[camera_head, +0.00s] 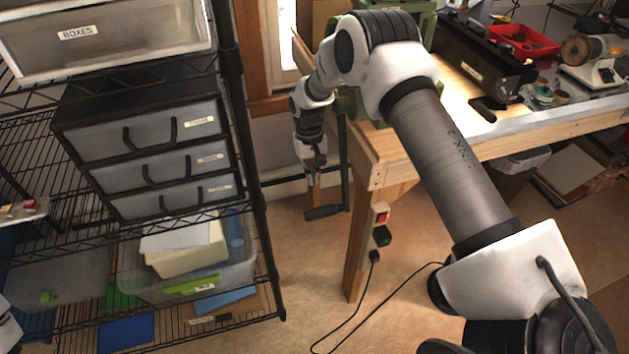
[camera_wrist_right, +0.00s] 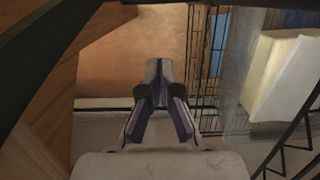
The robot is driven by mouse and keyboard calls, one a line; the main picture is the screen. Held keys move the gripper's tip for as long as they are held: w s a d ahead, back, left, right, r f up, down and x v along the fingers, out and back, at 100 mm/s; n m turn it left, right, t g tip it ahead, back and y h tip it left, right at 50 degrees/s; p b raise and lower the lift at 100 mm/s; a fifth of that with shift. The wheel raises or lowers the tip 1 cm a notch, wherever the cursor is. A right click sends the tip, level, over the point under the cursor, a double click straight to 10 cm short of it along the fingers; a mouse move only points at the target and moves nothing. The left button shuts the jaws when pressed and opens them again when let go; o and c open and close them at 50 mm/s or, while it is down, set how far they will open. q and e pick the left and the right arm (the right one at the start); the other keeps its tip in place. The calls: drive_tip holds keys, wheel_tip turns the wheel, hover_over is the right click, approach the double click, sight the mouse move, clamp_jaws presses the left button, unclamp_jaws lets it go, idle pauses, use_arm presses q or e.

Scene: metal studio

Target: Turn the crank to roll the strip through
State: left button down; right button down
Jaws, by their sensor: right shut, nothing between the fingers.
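A green machine (camera_head: 408,17) stands on the workbench corner, largely hidden behind my right arm. Its green crank arm (camera_head: 344,165) hangs down beside the bench leg, with a dark crank handle (camera_head: 323,212) sticking out to the left at its lower end. My right gripper (camera_head: 313,178) points down, just left of the crank arm and above the handle. It appears apart from both. In the right wrist view its fingers (camera_wrist_right: 158,72) are together and empty, and the handle cannot be made out. I cannot make out the strip. My left gripper is not in view.
A wooden workbench (camera_head: 376,176) carries a red bin (camera_head: 522,41) and other tools. A red switch (camera_head: 380,212) is on its front leg, with a cable trailing on the floor. A black wire shelf with a drawer unit (camera_head: 150,150) stands to the left. Floor between is open.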

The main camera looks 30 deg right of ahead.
drive_tip(key=s+a+f+p, duration=0.1)
drive_tip(key=s+f+p, duration=0.1)
drive_tip(key=s+f, duration=0.2)
drive_tip(key=shift+s+f, duration=0.4)
drive_tip(key=shift+f, duration=0.25)
drive_tip(key=shift+a, duration=0.1)
drive_tip(key=s+a+r+g+y+p, duration=0.1)
drive_tip(key=s+a+r+g+p, duration=0.1)
drive_tip(key=s+r, duration=0.4)
drive_tip(key=s+a+r+g+y+p, duration=0.1)
drive_tip(key=s+r+g+p, duration=0.3)
drive_tip(key=s, duration=0.6)
drive_tip(key=shift+s+a+r+g, duration=0.15)
drive_tip(key=shift+a+r+g, duration=0.3)
drive_tip(key=shift+r+g, duration=0.85)
